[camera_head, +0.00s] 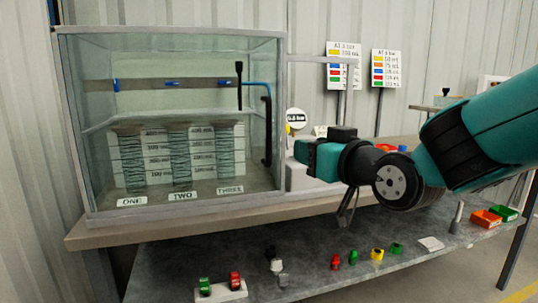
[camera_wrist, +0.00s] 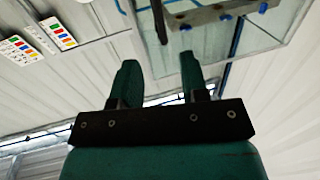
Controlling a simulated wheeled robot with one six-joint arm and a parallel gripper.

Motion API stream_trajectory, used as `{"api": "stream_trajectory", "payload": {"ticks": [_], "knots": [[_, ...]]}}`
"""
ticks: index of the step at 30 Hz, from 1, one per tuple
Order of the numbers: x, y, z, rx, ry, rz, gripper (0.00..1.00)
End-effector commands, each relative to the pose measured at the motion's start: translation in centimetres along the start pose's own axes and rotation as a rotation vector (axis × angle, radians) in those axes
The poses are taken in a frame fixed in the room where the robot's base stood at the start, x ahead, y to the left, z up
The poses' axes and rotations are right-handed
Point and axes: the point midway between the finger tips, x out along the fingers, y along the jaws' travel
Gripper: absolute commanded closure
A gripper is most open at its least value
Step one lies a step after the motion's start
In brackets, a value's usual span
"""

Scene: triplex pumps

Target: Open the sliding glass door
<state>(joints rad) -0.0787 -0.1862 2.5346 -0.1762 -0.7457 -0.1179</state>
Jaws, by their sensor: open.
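The glass case (camera_head: 76,150) stands on the bench at the left in the head view, with clear panes in a grey frame. I cannot tell its sliding door from the fixed panes, or whether it is open. A dark upright bar (camera_head: 239,85), possibly a handle, shows at its right part. My gripper (camera_wrist: 160,78) shows in the wrist view with its two teal fingers apart and nothing between them. In the head view my arm reaches in from the right and its end is right of the case, apart from it. Part of the case (camera_wrist: 255,45) shows at the wrist view's upper right.
Inside the case are several coiled columns (camera_head: 180,155) above labels. A lower shelf (camera_head: 310,285) carries coloured small parts and red (camera_head: 486,218) and green (camera_head: 505,212) bins. Two sign boards (camera_head: 343,66) (camera_head: 387,68) stand behind. White blocks sit near my arm's end.

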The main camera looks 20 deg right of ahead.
Motion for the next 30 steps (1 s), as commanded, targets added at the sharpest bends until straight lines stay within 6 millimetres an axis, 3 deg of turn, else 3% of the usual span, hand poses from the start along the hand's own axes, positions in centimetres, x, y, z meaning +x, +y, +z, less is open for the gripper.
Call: {"api": "stream_trajectory", "payload": {"ticks": [10, 25, 30], "knots": [[2.0, 0.3, -1.1, -0.005, 0.019, 0.008, 0.59], [5.9, 0.6, -1.0, 0.000, 0.017, 0.018, 0.59], [9.4, 0.4, -1.2, -0.003, 0.021, 0.011, 0.59]]}}
